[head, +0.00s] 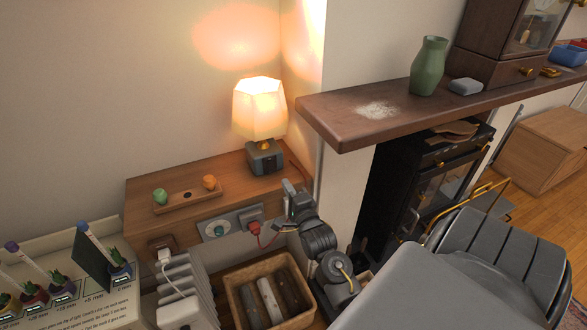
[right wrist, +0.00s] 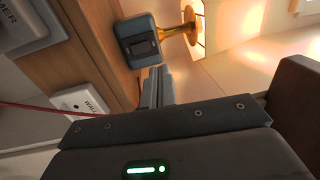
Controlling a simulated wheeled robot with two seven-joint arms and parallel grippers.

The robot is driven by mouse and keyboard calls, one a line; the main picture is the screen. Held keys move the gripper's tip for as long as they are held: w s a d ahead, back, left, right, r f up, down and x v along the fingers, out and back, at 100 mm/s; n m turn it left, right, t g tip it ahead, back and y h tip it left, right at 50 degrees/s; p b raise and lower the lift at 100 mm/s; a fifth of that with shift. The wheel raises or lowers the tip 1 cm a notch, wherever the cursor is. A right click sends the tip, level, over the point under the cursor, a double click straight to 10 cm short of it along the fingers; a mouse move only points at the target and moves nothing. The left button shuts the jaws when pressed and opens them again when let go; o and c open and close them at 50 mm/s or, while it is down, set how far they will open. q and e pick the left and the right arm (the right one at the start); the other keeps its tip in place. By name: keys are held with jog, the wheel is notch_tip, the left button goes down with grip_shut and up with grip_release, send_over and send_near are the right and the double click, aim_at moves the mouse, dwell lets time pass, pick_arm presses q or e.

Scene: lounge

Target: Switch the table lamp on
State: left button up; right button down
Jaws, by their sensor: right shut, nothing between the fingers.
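The table lamp (head: 260,109) stands at the right end of the wooden shelf top. Its shade glows warm and lights the wall behind. Its blue-grey base (head: 265,158) also shows in the right wrist view (right wrist: 140,50), with a dark rocker switch (right wrist: 144,45) on its face. My right gripper (head: 289,190) is below and slightly right of the base, at the shelf's front edge. Its closed fingers show in the right wrist view (right wrist: 157,84), just short of the base; contact cannot be made out. It holds nothing. My left gripper is out of view.
A wooden tray (head: 188,196) with a green and an orange piece lies on the shelf. The shelf front (head: 140,219) carries a plate with a teal knob (head: 219,230) and a red plug (head: 251,214). A log basket (head: 236,296) stands below; a mantel (head: 345,134) juts out right.

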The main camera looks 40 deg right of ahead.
jog(key=s, duration=0.2)
jog(key=s+a, duration=0.1)
jog(key=shift+r, duration=0.25)
jog(key=shift+d, duration=0.1)
jog(key=s+a+f+n+g+y, duration=0.1)
jog(key=a+f+n+g, duration=0.2)
jog(key=f, duration=0.7)
jog(key=s+a+f+n+g+y, duration=0.1)
jog(key=a+f+n+y, duration=0.1)
jog(key=f+n, duration=0.55)
jog(key=s+a+f+n+g+y, duration=0.1)
jog(key=a+f+n+g, duration=0.15)
jog(key=f, duration=0.85)
jog(key=s+a+f+n+g+y, duration=0.1)
jog(key=s+a+f+n+g, duration=0.25)
jog(key=s+f, duration=0.55)
jog(key=s+f+n+g, duration=0.2)
jog(key=s+f, duration=0.4)
jog(key=s, duration=0.4)
jog(key=s+a+f+n+g, duration=0.1)
jog(key=s+f+n+g, duration=0.1)
jog(key=s+f, duration=0.4)
jog(key=s+f+n+g+y, duration=0.1)
jog(key=s+f+n+g, duration=0.2)
jog(key=s, duration=1.1)
notch_tip(320, 180, down, 3)
jog(key=shift+a+n, duration=0.35)
jog(key=shift+a, duration=0.05)
